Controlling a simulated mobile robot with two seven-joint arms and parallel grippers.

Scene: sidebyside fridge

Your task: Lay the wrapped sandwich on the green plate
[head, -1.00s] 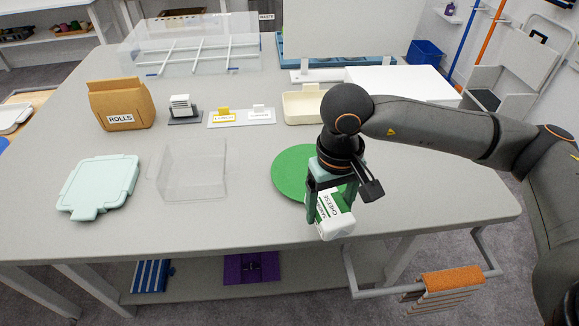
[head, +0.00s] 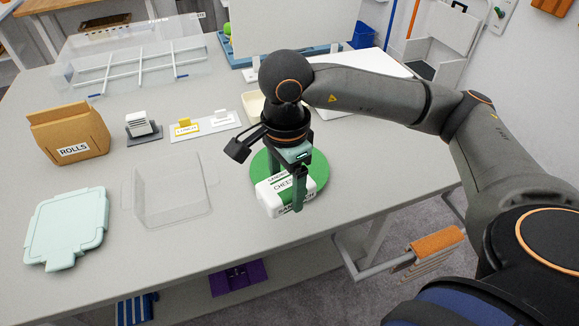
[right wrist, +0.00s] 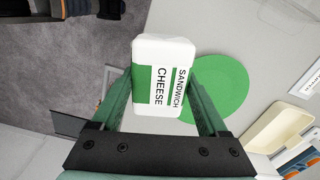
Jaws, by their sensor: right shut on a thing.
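The wrapped sandwich (head: 287,196) is a white block with a green band and black lettering reading cheese sandwich. My right gripper (head: 298,196) is shut on it, with green fingers on either side. The green plate (head: 318,170) is a flat round disc on the grey table. In the head view the sandwich covers the plate's near left part. In the right wrist view the sandwich (right wrist: 162,75) shows between the fingers, beside and partly in front of the plate (right wrist: 225,85). I cannot tell whether it touches the plate. My left gripper is not in view.
A clear plastic bin (head: 172,190) and a pale mint lid (head: 66,228) lie left on the table. A brown rolls bag (head: 68,130) and small labelled holders (head: 206,126) stand behind. A cream tray (right wrist: 279,128) is near the plate. The table's front edge is close.

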